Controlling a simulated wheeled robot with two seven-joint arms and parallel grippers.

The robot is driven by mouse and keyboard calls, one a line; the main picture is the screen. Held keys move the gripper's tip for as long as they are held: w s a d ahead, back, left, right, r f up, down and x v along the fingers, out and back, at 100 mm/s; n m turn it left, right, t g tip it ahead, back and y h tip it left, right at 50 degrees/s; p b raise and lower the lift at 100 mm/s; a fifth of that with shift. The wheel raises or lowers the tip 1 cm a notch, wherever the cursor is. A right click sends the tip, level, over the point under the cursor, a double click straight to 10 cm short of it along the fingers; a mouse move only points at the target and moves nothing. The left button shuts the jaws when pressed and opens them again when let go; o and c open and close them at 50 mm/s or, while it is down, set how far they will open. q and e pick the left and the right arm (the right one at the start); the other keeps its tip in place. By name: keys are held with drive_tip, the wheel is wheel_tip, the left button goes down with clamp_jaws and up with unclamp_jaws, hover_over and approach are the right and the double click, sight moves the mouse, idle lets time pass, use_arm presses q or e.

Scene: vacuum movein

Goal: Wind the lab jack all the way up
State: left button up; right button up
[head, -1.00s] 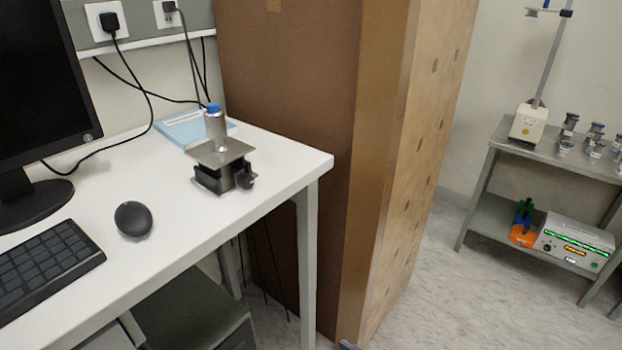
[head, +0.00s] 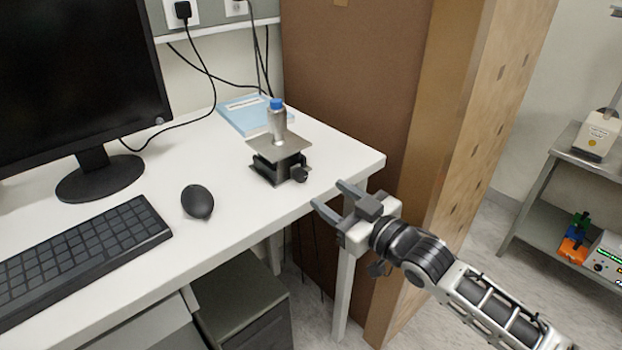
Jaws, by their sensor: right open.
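The lab jack (head: 272,173) stands on the white desk near its right end, with a flat metal top plate over a dark, low body. Its dark round knob (head: 299,174) sticks out on the right front side. A metal cylinder with a blue cap (head: 277,122) stands upright on the top plate. My right gripper (head: 328,195) is open and empty at the desk's front edge, in front and to the right of the jack. Its fingers point toward the jack and are apart from the knob. My left gripper is out of view.
A black mouse (head: 197,202), a keyboard (head: 78,255) and a monitor (head: 80,80) occupy the desk's left part. A blue booklet (head: 246,113) lies behind the jack. A tall brown cabinet (head: 375,90) stands right of the desk. The desk (head: 225,235) is bare in front of the jack.

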sight(303, 177)
drive_tip(key=x, duration=0.7)
drive_tip(key=shift+s, duration=0.1)
